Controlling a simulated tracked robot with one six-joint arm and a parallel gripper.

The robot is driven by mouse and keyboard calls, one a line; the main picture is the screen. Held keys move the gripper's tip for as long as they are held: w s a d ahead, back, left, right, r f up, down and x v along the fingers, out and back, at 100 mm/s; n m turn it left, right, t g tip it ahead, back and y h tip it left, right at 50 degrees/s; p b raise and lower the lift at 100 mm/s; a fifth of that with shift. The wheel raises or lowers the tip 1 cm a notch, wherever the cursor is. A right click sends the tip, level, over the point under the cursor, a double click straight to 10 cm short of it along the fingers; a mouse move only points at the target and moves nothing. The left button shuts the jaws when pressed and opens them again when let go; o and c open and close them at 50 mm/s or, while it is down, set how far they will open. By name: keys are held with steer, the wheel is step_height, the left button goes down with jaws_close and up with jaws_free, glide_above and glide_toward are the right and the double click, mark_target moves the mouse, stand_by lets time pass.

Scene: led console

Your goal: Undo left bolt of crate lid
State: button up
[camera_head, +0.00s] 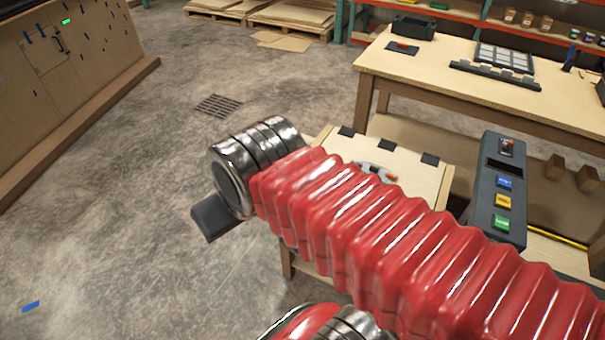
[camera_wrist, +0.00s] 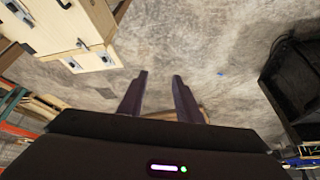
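My gripper (camera_wrist: 160,76) shows in the wrist view with its two dark fingers apart and nothing between them. They point over bare floor. A pale wooden box-like body (camera_wrist: 62,28) with metal fittings is at the upper left of that view, apart from the fingers. One fitting (camera_wrist: 74,63) sits near its lower edge; I cannot tell whether it is the left bolt. In the head view, a pale wooden top (camera_head: 412,176) with dark pads along its far edge is partly hidden behind my red arm. I cannot tell for certain which part is the crate lid.
A grey console (camera_head: 497,190) with blue, yellow and green buttons stands at the right. A workbench (camera_head: 450,95) is behind it. A wooden panel wall (camera_head: 60,80) with a handle is at the left. The concrete floor (camera_head: 130,210) between is mostly clear.

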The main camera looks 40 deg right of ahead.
steer(key=shift+o, duration=0.4)
steer(key=w+d+f+m, duration=0.1)
steer(key=w+d+f, duration=0.2)
steer(key=w+d, duration=0.4)
steer(key=w+d+f+m, duration=0.1)
steer(key=w+d+f, duration=0.2)
steer(key=w+d, duration=0.45)
steer(key=w+d+f+m+h, duration=0.1)
steer(key=w+d+f, duration=0.1)
steer(key=d+f, duration=0.5)
steer(key=w+d+f+m+g+h, duration=0.1)
steer(key=w+d+f+m, duration=0.1)
steer(key=d+f, duration=0.5)
steer(key=d, duration=0.6)
steer(key=shift+d, duration=0.2)
steer(key=shift+f+g, duration=0.2)
steer(key=shift+g, duration=0.1)
steer(key=shift+x, duration=6.8)
